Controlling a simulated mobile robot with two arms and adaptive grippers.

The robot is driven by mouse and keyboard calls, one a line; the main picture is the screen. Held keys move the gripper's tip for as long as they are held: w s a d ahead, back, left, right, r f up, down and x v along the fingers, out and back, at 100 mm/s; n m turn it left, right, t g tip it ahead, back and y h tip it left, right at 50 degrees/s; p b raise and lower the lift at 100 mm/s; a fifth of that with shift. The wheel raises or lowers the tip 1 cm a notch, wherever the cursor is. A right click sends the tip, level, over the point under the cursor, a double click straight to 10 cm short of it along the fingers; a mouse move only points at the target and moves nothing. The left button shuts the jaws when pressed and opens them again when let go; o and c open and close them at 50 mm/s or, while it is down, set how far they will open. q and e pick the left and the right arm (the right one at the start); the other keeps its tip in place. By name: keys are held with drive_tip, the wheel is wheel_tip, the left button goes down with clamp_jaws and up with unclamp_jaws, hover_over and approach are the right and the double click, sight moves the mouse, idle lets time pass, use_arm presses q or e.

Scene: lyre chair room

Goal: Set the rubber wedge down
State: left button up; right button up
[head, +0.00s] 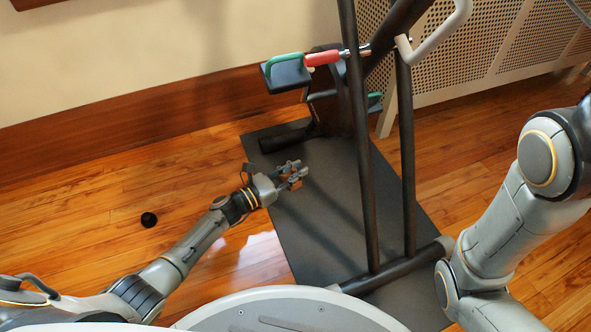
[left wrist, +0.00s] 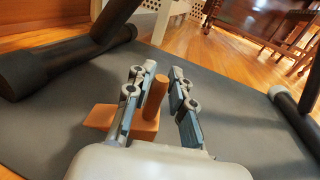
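The rubber wedge is an orange-brown block (left wrist: 100,117) with an upright round post (left wrist: 157,92) of the same colour, low over or on the dark mat (left wrist: 235,125); whether it touches the mat is hard to tell. In the head view the wedge (head: 295,185) is mostly hidden by my left gripper (head: 296,173). The gripper's two fingers (left wrist: 163,95) stand apart on either side of the post. The post is close to the left finger, with a strip of mat showing before the right finger. My right gripper is out of view.
An exercise machine with dark tubes (head: 367,190) stands on the mat, just right of my left gripper. A perforated panel (head: 480,50) is behind. Mat is clear around the wedge.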

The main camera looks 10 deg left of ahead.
use_arm(q)
drive_tip(key=shift+o, duration=0.5)
drive_tip(key=shift+r, duration=0.15)
drive_tip(key=p+v, duration=0.3)
drive_tip(key=v, duration=0.7)
drive_tip(key=shift+s+a+r, duration=0.1)
drive_tip(key=shift+s+a, duration=0.1)
drive_tip(key=shift+s, duration=0.1)
drive_tip(key=shift+s+a, duration=0.45)
drive_tip(key=shift+s, duration=0.05)
